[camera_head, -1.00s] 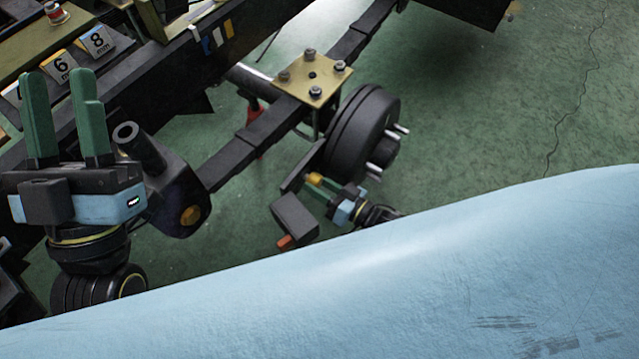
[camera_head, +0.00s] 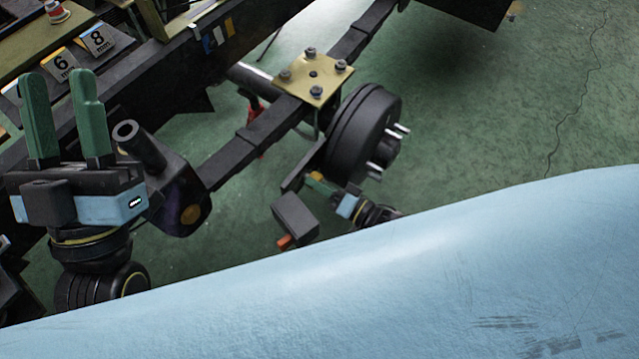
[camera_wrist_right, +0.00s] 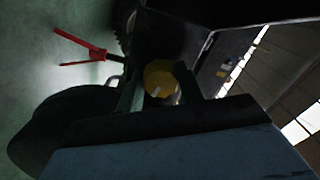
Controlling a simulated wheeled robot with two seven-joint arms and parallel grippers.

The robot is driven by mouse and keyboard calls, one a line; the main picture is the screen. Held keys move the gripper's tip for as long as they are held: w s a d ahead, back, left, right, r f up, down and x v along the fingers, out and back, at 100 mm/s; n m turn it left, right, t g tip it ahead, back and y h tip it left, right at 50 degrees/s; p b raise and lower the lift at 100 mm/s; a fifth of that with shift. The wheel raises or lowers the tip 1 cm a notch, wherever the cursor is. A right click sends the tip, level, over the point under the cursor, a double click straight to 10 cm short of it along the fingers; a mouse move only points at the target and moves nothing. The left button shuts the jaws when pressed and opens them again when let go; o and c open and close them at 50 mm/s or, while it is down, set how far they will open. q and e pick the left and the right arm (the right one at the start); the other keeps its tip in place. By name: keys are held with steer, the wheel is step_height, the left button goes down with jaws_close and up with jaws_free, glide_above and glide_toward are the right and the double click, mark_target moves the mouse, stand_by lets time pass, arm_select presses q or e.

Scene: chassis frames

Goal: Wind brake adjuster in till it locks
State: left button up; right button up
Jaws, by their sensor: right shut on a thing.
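The brake drum (camera_head: 362,132), dark with several bright studs, hangs at the axle end in the head view. My right gripper (camera_head: 319,183) is low beside the drum's backing side. In the right wrist view, my right gripper's green fingers (camera_wrist_right: 157,82) stand on both sides of a round yellow knob (camera_wrist_right: 160,76), which appears to be the brake adjuster, and are shut on it. In the head view the knob is mostly hidden by the fingers. My left gripper (camera_head: 63,90) is raised at the left, open and empty, fingers pointing up.
A dark beam (camera_head: 245,145) with a bolted brass plate (camera_head: 312,78) runs above the drum. A dark box with an orange end (camera_head: 294,218) is just left of my right gripper. A red tool (camera_wrist_right: 90,52) shows in the wrist view. Green floor is free at right.

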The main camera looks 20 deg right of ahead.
stand_by(0.3)
steer(key=o, duration=1)
steer(key=shift+s, duration=0.1)
